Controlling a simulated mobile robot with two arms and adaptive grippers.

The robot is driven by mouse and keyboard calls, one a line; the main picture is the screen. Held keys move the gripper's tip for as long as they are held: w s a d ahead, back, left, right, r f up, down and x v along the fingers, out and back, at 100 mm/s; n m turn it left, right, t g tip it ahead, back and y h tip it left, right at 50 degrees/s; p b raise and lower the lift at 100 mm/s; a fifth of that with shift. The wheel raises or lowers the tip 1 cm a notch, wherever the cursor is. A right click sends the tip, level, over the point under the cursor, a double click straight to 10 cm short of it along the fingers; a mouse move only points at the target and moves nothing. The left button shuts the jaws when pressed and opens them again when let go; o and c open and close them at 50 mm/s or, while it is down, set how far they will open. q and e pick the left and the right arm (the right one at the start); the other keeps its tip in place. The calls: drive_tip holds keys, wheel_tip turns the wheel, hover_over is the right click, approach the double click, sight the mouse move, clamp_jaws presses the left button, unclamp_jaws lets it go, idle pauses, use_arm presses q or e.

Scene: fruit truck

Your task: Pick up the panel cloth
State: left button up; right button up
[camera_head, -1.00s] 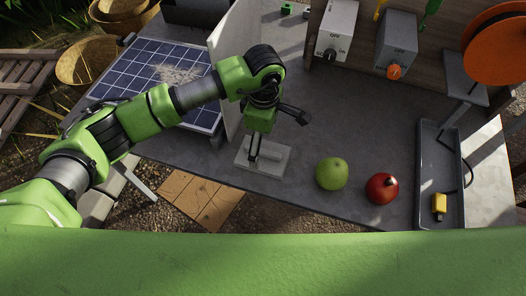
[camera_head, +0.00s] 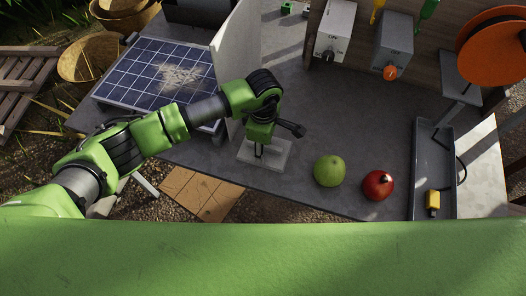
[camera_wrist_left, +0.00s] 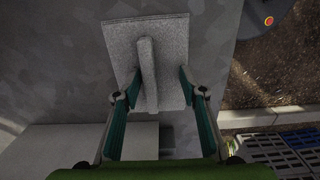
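The panel cloth (camera_head: 280,157) is a light grey square pad with a raised ridge along its middle. It lies flat on the grey table near its front edge, left of the green apple. In the left wrist view the cloth (camera_wrist_left: 174,40) fills the upper middle, its ridge running lengthwise. My left gripper (camera_head: 259,151) is over the cloth, pointing down. In the wrist view its fingers (camera_wrist_left: 158,76) are apart, one on each side of the ridge, with gaps visible, so it is open. Contact with the pad cannot be told. My right gripper is not in view.
A solar panel (camera_head: 141,77) with a dusty patch lies left, behind a pale upright divider (camera_head: 236,55). A green apple (camera_head: 329,171), a red fruit (camera_head: 377,186) and a grey tray (camera_head: 424,165) stand right. Switch boxes are at the back. The table middle is clear.

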use_arm(q)
drive_tip(key=shift+s+a+f, duration=0.1)
drive_tip(key=shift+f, duration=0.1)
drive_tip(key=c, duration=0.5)
drive_tip(key=shift+f, duration=0.15)
clamp_jaws()
drive_tip(key=shift+w+r+b, duration=0.2)
drive_tip(key=shift+r+b, duration=0.25)
drive_tip(key=shift+r, duration=0.8)
drive_tip(key=d+r+b, duration=0.1)
drive_tip(key=d+r, duration=0.1)
drive_tip(key=r, duration=0.1)
drive_tip(key=d+r+b, duration=0.1)
drive_tip(key=d+r, duration=0.1)
drive_tip(key=shift+s+r+b, duration=0.1)
drive_tip(key=shift+s+b, duration=0.25)
drive_tip(key=s+d+r+b, duration=0.2)
drive_tip(key=d+r, duration=0.3)
drive_tip(key=d, duration=0.5)
drive_tip(key=shift+r+b, duration=0.3)
drive_tip(key=shift+b, duration=0.6)
